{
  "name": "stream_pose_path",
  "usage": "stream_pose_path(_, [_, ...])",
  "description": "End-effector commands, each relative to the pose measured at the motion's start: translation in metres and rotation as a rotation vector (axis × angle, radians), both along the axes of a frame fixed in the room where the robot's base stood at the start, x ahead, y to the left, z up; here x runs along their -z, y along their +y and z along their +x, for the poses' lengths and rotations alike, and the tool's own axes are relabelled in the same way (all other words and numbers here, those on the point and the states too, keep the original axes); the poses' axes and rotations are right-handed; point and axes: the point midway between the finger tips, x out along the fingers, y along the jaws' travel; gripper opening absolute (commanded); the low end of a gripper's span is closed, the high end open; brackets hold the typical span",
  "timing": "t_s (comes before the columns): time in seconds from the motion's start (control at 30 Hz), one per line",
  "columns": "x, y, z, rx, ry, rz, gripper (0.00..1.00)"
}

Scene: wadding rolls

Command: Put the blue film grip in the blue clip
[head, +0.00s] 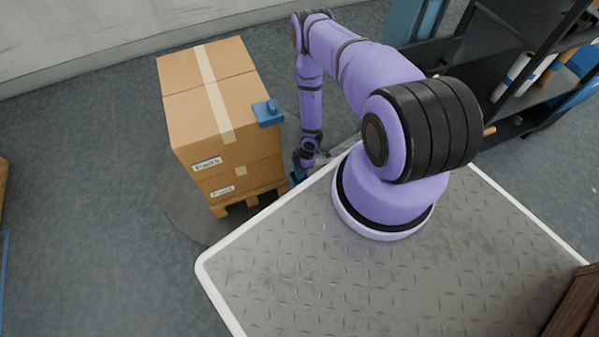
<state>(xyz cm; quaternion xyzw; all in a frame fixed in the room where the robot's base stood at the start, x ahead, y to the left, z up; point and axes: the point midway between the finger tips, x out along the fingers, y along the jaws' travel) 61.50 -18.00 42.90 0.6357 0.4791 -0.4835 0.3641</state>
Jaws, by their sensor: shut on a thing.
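My gripper (302,167) hangs low, beside the right side of the stacked cartons and just beyond the edge of my deck. It is shut on a small dark blue piece, the blue film grip (297,177), which is partly hidden by the gripper and deck edge. A blue block with a raised knob (268,113) sits on the cartons' top right edge, well above the gripper. I cannot tell whether this block is the blue clip. No other blue clip can be made out clearly near the gripper.
The taped cartons (207,95) stand on a wooden pallet (243,200) on a round floor plate (190,212). A dark shelf rack (480,45) with several rolls stands at the upper right. The floor left of the cartons is clear.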

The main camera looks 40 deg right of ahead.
Motion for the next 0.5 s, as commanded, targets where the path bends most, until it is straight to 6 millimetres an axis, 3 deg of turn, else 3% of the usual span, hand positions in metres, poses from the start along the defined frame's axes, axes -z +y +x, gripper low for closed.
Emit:
stream_pose_path(0.3, [0.035,0.000,0.000,0.003,0.001,0.000,0.23])
stream_pose_path(0.5, [0.045,0.000,0.000,0.002,0.001,-0.001,0.23])
